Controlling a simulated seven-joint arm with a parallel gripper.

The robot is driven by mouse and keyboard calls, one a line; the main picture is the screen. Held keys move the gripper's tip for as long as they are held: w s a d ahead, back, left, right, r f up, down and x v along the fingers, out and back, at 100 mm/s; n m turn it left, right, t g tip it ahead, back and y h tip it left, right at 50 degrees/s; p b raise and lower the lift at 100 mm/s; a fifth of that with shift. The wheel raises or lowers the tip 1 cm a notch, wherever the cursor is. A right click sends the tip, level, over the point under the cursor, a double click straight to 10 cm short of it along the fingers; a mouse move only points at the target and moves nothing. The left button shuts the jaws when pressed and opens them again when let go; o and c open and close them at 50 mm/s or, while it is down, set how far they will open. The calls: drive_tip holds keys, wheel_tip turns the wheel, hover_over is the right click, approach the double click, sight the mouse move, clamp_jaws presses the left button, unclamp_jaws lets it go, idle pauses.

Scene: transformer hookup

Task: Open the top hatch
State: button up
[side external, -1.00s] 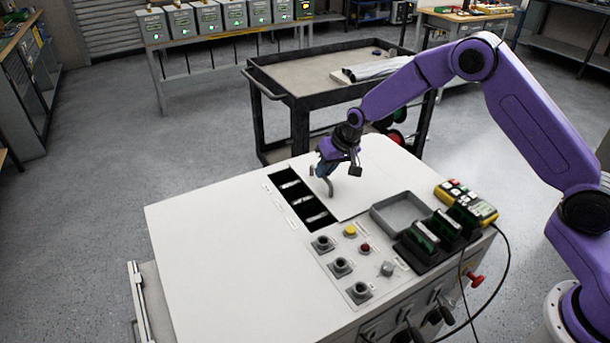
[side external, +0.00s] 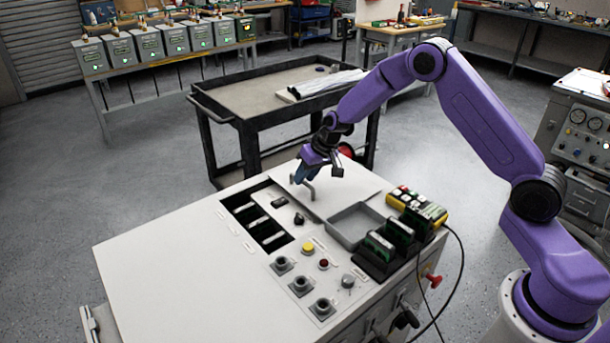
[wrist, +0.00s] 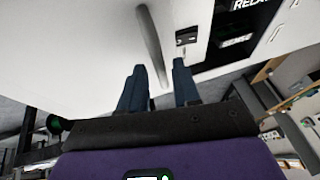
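The top hatch (side external: 352,190) is a flat white panel on top of the white cabinet, with an upright bent grey handle (side external: 311,190) near its left side. My gripper (side external: 302,177) is at the handle. In the wrist view, the grey handle bar (wrist: 151,45) runs down between my two dark blue fingers (wrist: 160,80), which flank it closely; contact on both sides is hard to make out. Left of the hatch, the opening (side external: 238,199) shows several dark slots. A strip with two black knobs (side external: 279,201) is uncovered between the slots and the hatch.
A grey tray (side external: 355,225), black-cased modules (side external: 380,252) and a yellow meter (side external: 418,206) with a cable sit right of the hatch. Sockets and buttons (side external: 308,248) stand in front. A black cart (side external: 265,100) is behind. The cabinet top's left part is clear.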

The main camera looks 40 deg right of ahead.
idle(0.3)
drive_tip(key=v, duration=1.7)
drive_tip(key=shift+r, duration=0.25)
drive_tip(key=s+a+n+g, duration=0.25)
drive_tip(key=s+a, duration=0.25)
drive_tip(key=s, duration=0.5)
drive_tip(key=s+a+n+g, duration=0.1)
drive_tip(key=s+a+n, duration=0.35)
drive_tip(key=s, duration=0.45)
drive_tip(key=s+d+n+h, duration=0.1)
drive_tip(key=s+n, duration=0.2)
drive_tip(key=s, duration=0.6)
drive_tip(key=s+d+f+n, duration=0.1)
drive_tip(key=s+d+n, duration=0.1)
drive_tip(key=s, duration=0.8)
drive_tip(key=shift+s+d+n+g+h, duration=0.3)
drive_tip(key=shift+n+g+h, duration=0.1)
drive_tip(key=shift+n+g, duration=0.1)
drive_tip(key=shift+w, duration=0.1)
